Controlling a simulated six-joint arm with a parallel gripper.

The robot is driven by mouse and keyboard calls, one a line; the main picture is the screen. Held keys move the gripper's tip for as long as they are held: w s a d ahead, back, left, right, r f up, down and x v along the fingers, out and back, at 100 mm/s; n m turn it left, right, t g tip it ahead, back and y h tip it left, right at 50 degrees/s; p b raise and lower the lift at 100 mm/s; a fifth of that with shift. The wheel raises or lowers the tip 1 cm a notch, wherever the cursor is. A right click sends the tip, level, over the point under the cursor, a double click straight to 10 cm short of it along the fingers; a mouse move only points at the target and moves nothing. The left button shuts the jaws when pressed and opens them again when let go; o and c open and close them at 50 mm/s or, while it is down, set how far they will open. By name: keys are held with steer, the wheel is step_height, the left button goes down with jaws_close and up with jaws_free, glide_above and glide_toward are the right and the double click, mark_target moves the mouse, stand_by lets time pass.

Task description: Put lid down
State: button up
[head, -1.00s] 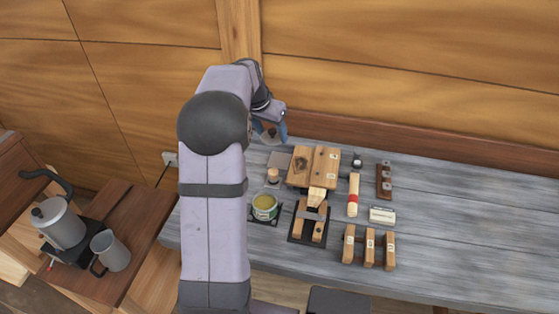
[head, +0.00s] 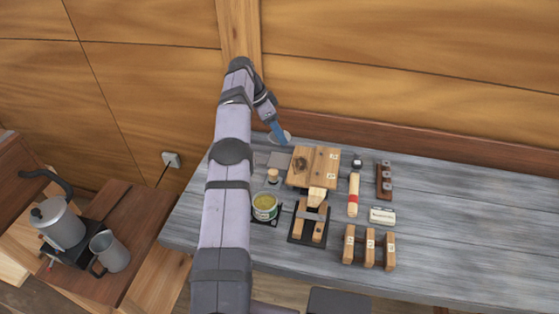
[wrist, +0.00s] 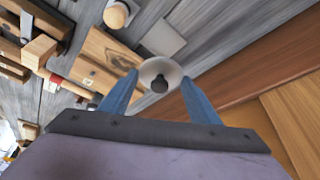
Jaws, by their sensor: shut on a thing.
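The lid is a pale round disc with a dark knob, seen between my blue fingers in the wrist view (wrist: 148,67). In the head view the lid (head: 286,136) shows as a small pale disc at my fingertips, near the back edge of the bench. My gripper (head: 276,133) is shut on the lid, with one finger on each side of it in the wrist view (wrist: 160,78). I cannot tell whether the lid touches the bench. An open tin with yellow-green contents (head: 264,204) stands nearer the front.
A grey square plate (head: 279,160) lies just in front of the lid. A wooden block (head: 323,160) is to its right and a small wooden-topped peg (head: 273,174) in front. Several tools lie further right. The bench's right part (head: 470,220) is clear.

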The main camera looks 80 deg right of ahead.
mark_target(274, 138)
steer(key=shift+f, duration=0.1)
step_height(274, 138, down, 5)
steer(key=shift+f+b, duration=0.1)
steer(key=shift+b, duration=0.5)
steer(key=shift+f+p, duration=0.85)
steer(key=shift+f, duration=1.5)
steer(key=shift+f, duration=0.1)
steer(key=shift+f, duration=0.15)
steer(key=o, duration=1)
steer(key=shift+o, duration=0.2)
steer(key=shift+r, duration=0.2)
